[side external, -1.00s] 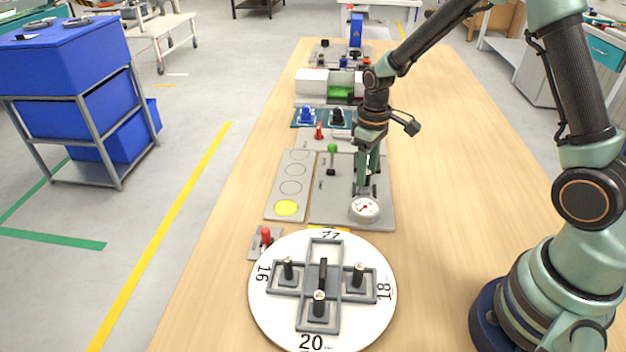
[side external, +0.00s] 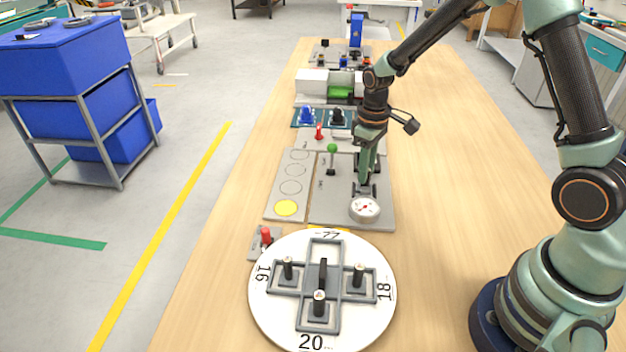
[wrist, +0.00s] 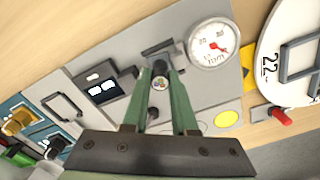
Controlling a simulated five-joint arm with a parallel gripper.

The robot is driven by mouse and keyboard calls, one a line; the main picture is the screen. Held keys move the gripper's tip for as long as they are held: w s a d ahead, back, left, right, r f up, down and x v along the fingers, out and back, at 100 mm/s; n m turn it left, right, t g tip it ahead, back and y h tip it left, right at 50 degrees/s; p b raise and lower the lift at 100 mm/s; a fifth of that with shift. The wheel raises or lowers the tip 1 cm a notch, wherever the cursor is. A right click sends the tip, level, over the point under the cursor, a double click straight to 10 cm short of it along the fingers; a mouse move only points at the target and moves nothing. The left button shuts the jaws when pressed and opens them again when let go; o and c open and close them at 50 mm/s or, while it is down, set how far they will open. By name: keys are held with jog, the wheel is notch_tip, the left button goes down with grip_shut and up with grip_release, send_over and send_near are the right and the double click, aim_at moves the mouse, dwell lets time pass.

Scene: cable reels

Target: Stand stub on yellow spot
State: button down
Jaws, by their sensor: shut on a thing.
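The yellow spot (side external: 286,208) is a flat disc at the near end of a grey strip with several outlined circles. It also shows in the wrist view (wrist: 229,118), to the right of my gripper, with nothing on it. My gripper (side external: 365,188) points down over the grey gauge panel, behind the dial.
A white numbered turntable (side external: 262,300) with a dark cross-shaped rack and upright posts stands in front. A round gauge (side external: 364,208) is close to my gripper. A green-topped lever (side external: 332,150) stands between gripper and strip. A red switch (side external: 266,236) is near the spot.

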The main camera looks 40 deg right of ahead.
dwell(0.3)
notch_tip(320, 180, up, 8)
jog(key=shift+f, duration=0.25)
jog(key=shift+w, duration=0.1)
dwell(0.3)
jog(key=shift+n, duration=0.8)
jog(key=shift+w+a+f, duration=1.1)
jog(key=shift+a+f, duration=0.1)
jog(key=shift+a, duration=1.75)
jog(key=shift+w+a+f, duration=1.15)
jog(key=shift+a+f, duration=0.1)
jog(key=shift+a, duration=1.75)
jog(key=shift+w+a+f, duration=1.1)
jog(key=shift+a+f, duration=0.1)
jog(key=shift+a, duration=1.75)
